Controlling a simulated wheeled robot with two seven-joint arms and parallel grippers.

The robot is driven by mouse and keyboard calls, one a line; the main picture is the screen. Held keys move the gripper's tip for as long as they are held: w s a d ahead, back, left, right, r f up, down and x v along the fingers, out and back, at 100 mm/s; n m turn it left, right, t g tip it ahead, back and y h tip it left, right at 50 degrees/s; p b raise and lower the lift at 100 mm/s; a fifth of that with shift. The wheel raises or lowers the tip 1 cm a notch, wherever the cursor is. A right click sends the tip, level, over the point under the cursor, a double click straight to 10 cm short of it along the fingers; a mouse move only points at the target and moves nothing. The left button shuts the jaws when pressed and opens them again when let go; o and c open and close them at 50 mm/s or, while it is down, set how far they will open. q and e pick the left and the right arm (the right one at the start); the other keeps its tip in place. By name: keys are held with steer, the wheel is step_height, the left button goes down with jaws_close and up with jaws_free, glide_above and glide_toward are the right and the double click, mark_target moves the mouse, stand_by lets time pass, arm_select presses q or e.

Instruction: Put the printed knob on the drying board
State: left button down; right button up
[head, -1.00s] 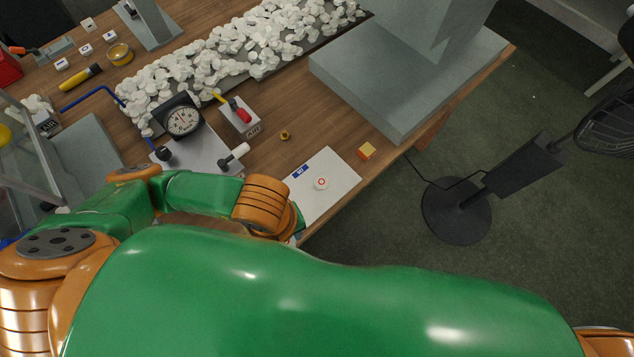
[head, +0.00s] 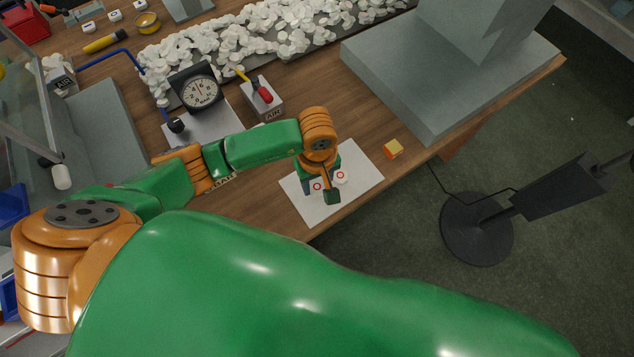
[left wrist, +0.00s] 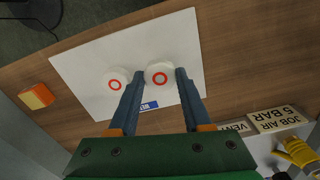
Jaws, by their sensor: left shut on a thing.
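The drying board (head: 355,188) is a white sheet on the wooden table, with a blue label (left wrist: 149,105) partly covered by my fingers in the left wrist view. My left gripper (head: 319,190) is over it, pointing down and shut on a white knob (head: 318,186) with a red printed ring. In the left wrist view the held knob (left wrist: 160,77) is between the fingertips. I cannot tell whether it touches the board. A second white knob with a red ring (head: 341,177) lies on the board, just outside one finger. My right gripper is not in view.
An orange-yellow block (head: 393,149) sits right of the board, near the table edge. A grey machine base (head: 440,95) stands behind it. A dial gauge (head: 200,93), an AIR box with a red lever (head: 264,100) and heaped white knobs (head: 250,40) lie further back.

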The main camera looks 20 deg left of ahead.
mark_target(317, 187)
arm_select(q)
steer(key=shift+s+f, duration=0.1)
steer(key=shift+f, duration=0.45)
steer(key=shift+f, duration=0.2)
steer(key=c, duration=0.6)
jaws_free()
steer(key=shift+r, duration=0.1)
step_height(317, 187, up, 12)
steer(key=shift+r, duration=0.15)
